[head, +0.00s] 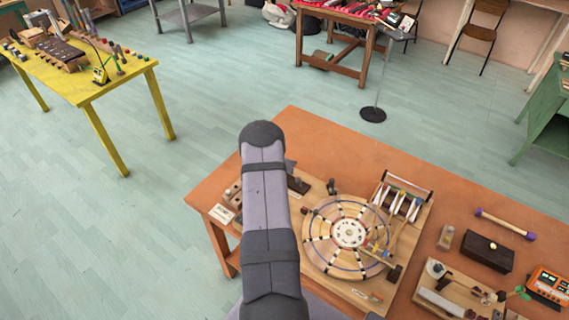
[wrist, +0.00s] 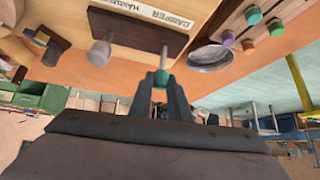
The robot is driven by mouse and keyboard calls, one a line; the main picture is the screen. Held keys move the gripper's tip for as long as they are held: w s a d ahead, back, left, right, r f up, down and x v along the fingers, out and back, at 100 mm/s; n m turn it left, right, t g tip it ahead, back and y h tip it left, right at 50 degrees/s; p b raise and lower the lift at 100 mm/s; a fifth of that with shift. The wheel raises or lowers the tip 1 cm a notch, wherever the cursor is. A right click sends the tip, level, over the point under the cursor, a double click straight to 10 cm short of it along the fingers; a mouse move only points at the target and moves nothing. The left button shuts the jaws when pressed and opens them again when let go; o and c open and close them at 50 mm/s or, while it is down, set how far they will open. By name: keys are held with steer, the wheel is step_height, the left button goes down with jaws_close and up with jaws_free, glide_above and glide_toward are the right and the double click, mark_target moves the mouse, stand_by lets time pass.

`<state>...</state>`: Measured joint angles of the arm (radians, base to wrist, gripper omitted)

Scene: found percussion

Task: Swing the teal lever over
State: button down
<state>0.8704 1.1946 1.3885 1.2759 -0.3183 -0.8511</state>
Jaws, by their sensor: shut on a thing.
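The teal lever's knob (wrist: 160,77) is between the fingertips of my gripper (wrist: 160,84) in the wrist view. The fingers are shut on it. A short pale stem runs from the knob toward a dark brown block (wrist: 130,30) with a label strip (wrist: 150,12) reading DAMPER and HAMMER. Beside it on the same block stands a second lever with a grey knob (wrist: 98,53). In the head view my own arm hides the gripper and the teal lever; part of the dark block (head: 298,184) shows to the arm's right.
A round wheel with pegs (head: 348,233) lies on the wooden board right of my arm. A grey metal dish (wrist: 209,57) and coloured pegs (wrist: 253,15) are close to the gripper in the wrist view. The orange table's far left corner (head: 290,125) is bare.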

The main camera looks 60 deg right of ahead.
steer(key=c, duration=1.7)
jaws_free()
steer(key=shift+o, duration=0.2)
steer(key=shift+r, duration=0.1)
steer(key=b+v, duration=0.2)
steer(key=v, duration=0.5)
